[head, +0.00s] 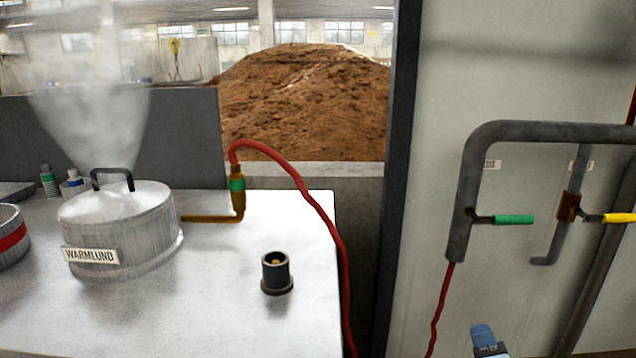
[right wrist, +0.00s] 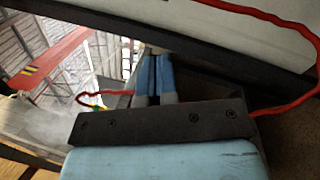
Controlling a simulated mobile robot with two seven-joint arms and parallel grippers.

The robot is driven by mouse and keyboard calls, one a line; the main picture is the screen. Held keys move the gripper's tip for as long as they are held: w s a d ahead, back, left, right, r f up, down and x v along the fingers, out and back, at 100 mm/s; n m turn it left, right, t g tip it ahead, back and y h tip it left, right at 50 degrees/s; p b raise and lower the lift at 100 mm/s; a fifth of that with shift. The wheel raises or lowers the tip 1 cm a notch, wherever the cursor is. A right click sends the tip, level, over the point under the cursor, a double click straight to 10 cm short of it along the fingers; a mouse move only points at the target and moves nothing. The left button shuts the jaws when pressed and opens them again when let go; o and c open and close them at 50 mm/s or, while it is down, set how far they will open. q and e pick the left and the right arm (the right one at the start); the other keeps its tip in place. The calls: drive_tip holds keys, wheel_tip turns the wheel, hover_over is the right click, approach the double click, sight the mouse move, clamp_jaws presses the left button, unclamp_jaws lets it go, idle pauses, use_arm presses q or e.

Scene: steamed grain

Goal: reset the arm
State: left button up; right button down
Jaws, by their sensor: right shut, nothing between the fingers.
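My right gripper (head: 484,338) shows at the bottom of the head view, right of the table and in front of the pale wall panel. In the right wrist view its two blue fingers (right wrist: 154,75) are together, with nothing between them. My left gripper is not in view. A metal pot (head: 125,228) labelled WARMLUND, with a lid and black handle, stands on the table, and steam rises above it. A red hose (head: 318,203) joins a green-banded brass connector (head: 237,187) on the pipe from the pot. The hose hangs over the table's right edge.
A short black socket (head: 276,273) stands on the metal table (head: 215,315). Grey pipes (head: 540,132) with a green-handled valve (head: 513,219) and a yellow-handled valve (head: 618,218) run along the wall panel. A red-banded pot (head: 10,240) and small bottles (head: 48,181) are at left. A brown heap (head: 300,100) lies behind.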

drive_tip(key=s+a+r+m+g+y+p, duration=0.1)
drive_tip(key=s+a+r+m+y+p, duration=0.25)
drive_tip(key=s+a+m+y, duration=0.55)
drive_tip(key=s+a+r+m+g+y+p, duration=0.2)
drive_tip(key=s+a+r+m, duration=0.35)
drive_tip(key=a, duration=0.65)
use_arm(q)
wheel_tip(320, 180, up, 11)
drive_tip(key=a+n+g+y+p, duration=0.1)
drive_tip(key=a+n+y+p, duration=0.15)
drive_tip(key=p, duration=1.75)
use_arm(e)
wheel_tip(320, 180, up, 8)
drive_tip(key=s+m+g+h, duration=0.2)
drive_tip(key=s+m, duration=0.1)
use_arm(q)
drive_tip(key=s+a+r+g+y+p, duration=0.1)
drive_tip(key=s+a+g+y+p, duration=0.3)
drive_tip(key=p, duration=1.4)
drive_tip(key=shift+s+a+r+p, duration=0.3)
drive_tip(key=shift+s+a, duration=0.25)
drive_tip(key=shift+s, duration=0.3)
use_arm(e)
drive_tip(key=s+d+r+g+h, duration=0.2)
drive_tip(key=s+d+g, duration=0.2)
drive_tip(key=d, duration=0.1)
drive_tip(key=shift+s+h, duration=0.25)
drive_tip(key=shift+h, duration=0.05)
